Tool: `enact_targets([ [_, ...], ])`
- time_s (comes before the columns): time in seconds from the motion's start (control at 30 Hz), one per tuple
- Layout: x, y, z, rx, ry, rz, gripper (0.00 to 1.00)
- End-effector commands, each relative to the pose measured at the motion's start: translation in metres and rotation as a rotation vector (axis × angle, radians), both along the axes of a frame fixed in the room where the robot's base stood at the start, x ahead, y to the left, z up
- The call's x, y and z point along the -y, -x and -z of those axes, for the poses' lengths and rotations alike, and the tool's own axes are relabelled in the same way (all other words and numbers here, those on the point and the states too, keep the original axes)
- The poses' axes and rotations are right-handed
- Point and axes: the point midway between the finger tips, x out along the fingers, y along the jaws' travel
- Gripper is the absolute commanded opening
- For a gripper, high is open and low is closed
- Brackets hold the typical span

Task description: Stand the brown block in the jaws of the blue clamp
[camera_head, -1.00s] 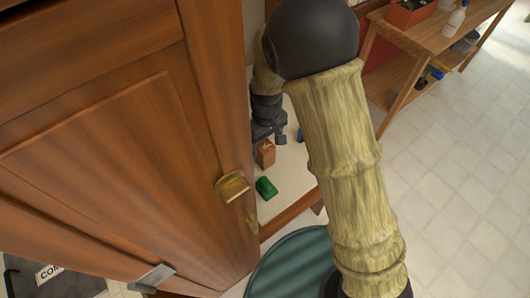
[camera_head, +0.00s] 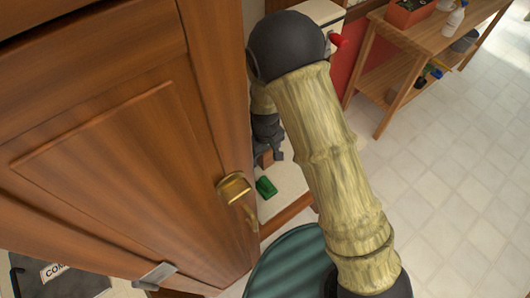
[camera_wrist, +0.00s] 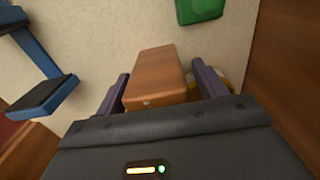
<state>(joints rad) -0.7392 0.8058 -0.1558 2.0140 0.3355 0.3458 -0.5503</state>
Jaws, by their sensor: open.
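The brown block (camera_wrist: 156,76) lies between the two open fingers of my gripper (camera_wrist: 157,84) in the wrist view, with small gaps at its sides. In the head view my gripper (camera_head: 270,153) is low over the pale surface, and only a bit of the block (camera_head: 266,159) shows below it. A blue object with two dark-padded arms, which looks like the blue clamp (camera_wrist: 37,51), is at the left of the wrist view, apart from the block. Its far end is cut off by the frame. In the head view my arm hides the clamp.
A green object (camera_head: 265,187) lies on the pale surface (camera_head: 285,190), near the block. A wooden shelf table (camera_head: 420,45) is at the back right. The tiled floor there is clear.

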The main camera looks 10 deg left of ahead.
Motion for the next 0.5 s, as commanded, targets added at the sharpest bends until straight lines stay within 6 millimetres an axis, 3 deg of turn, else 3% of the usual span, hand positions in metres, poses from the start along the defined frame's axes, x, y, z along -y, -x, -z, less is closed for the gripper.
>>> enact_targets([
  [0.5,0.0,-0.0001,0.0002,0.0,0.0,0.0,0.69],
])
